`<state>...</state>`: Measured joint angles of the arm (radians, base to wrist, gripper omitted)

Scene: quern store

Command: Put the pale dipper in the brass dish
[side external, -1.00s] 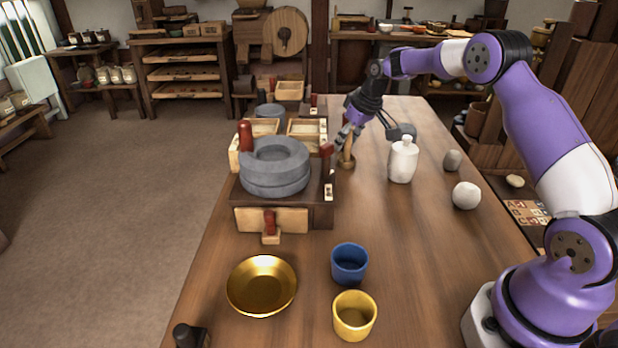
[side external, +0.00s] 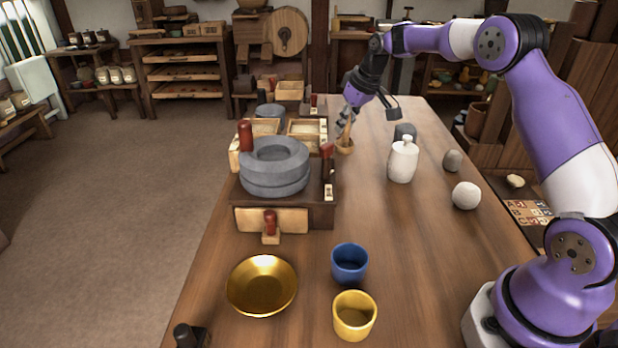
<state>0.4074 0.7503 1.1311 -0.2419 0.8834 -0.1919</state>
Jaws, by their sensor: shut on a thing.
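The brass dish (side external: 262,286) sits empty on the near part of the table, left of the two cups. My gripper (side external: 345,126) is at the far side of the table, right of the quern, pointing down. It is shut on the pale wooden dipper (side external: 345,147), whose lower end shows below the fingers, slightly tilted. I cannot tell how far the dipper is off the table. The dipper's upper part is partly hidden by the fingers.
A grey stone quern (side external: 274,168) on a wooden base stands left of my gripper. A blue cup (side external: 349,263) and a yellow cup (side external: 354,314) stand beside the dish.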

